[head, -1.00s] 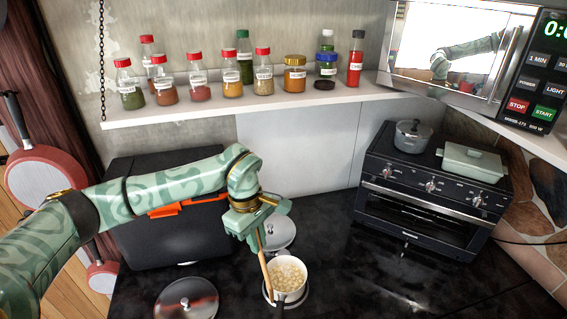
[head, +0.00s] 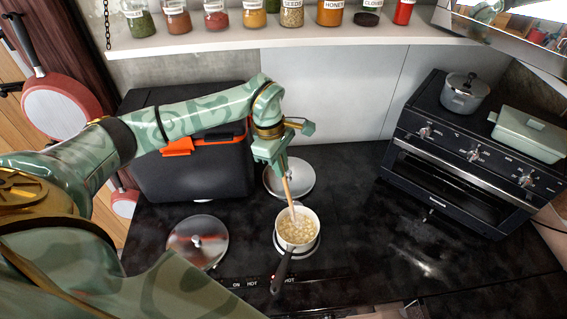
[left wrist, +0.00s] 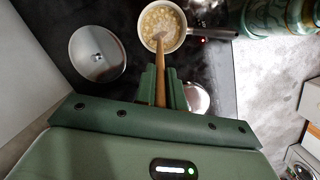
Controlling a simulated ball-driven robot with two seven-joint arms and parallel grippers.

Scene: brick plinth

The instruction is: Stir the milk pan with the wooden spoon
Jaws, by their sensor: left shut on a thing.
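The milk pan (head: 310,229) is a small white pan with a dark handle, standing on the dark hob and filled with a pale, lumpy, bubbly content. It also shows at the top of the left wrist view (left wrist: 179,40). The wooden spoon (head: 287,190) slants down into the pan, its lower end within the content. In the left wrist view the spoon (left wrist: 160,75) runs from between my fingers to the pan. My left gripper (head: 280,168) is shut on the spoon's upper part, above and behind the pan. My right gripper is not in view.
Steel lids lie left of the pan (head: 198,242) and behind it (head: 300,178). A black box (head: 190,175) stands behind my left arm. A black oven (head: 460,150) stands at the right. A shelf (head: 230,45) with jars hangs above. The counter right of the pan is clear.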

